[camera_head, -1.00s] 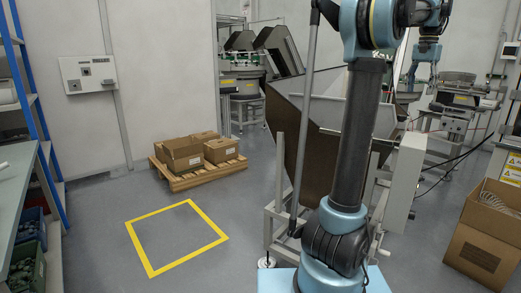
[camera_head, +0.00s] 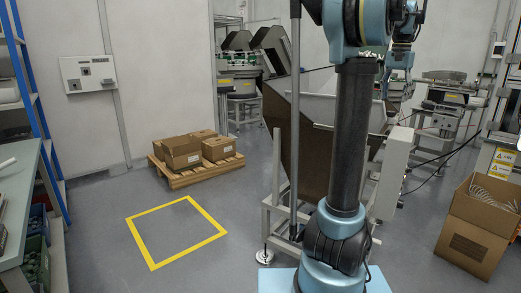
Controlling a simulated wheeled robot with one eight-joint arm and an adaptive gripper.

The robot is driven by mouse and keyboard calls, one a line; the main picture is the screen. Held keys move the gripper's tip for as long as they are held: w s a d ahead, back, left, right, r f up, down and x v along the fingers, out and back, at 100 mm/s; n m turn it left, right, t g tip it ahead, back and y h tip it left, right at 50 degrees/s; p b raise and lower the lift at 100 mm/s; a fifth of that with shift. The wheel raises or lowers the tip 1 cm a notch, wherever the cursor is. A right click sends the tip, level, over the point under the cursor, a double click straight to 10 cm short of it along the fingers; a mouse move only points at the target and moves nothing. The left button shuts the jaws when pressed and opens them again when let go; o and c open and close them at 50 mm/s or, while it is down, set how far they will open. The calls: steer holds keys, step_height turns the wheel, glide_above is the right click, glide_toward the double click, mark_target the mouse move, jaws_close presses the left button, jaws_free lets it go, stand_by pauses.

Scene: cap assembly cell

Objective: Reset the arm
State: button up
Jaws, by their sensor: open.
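My arm (camera_head: 349,140) rises from its blue base at the lower centre right, with its dark link upright. The upper joint is at the top edge, and part of the arm is cut off there. The far part comes down on the right to a light blue wrist (camera_head: 400,57). My gripper (camera_head: 387,86) is small at the end of it, above the grey hopper, and looks empty. Its fingers are hard to make out against the machinery behind.
A brown and grey hopper (camera_head: 308,150) on a pale frame stands behind my arm. An open cardboard box (camera_head: 474,240) is at the right. A pallet (camera_head: 203,174) with cartons stands left of centre. The yellow floor square (camera_head: 147,252) is empty. A blue shelf rack (camera_head: 37,110) stands at left.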

steer(key=s+a+f+n, duration=0.2)
steer(key=s+a+f, duration=0.1)
steer(key=a+f, duration=0.3)
steer(key=s+a+f+n, duration=0.1)
steer(key=s+a+f, duration=0.25)
steer(key=a, duration=0.45)
steer(key=s+a+f+n, duration=0.2)
steer(key=s+a+f, duration=0.1)
steer(key=a+f, duration=0.3)
steer(key=s+a+f+n, duration=0.1)
steer(key=s+a+f, duration=0.2)
steer(key=f, duration=0.3)
steer(key=s+a+f+n+t, duration=0.1)
steer(key=s+a+f+n, duration=0.1)
steer(key=s+a+f, duration=0.2)
steer(key=s+a+f+n, duration=0.1)
steer(key=s+a+f, duration=0.3)
steer(key=s+f, duration=0.3)
step_height(320, 180, down, 3)
steer(key=shift+n+t, duration=0.4)
steer(key=shift+s+a, duration=0.1)
steer(key=shift+w+f, duration=0.2)
steer(key=shift+w, duration=0.25)
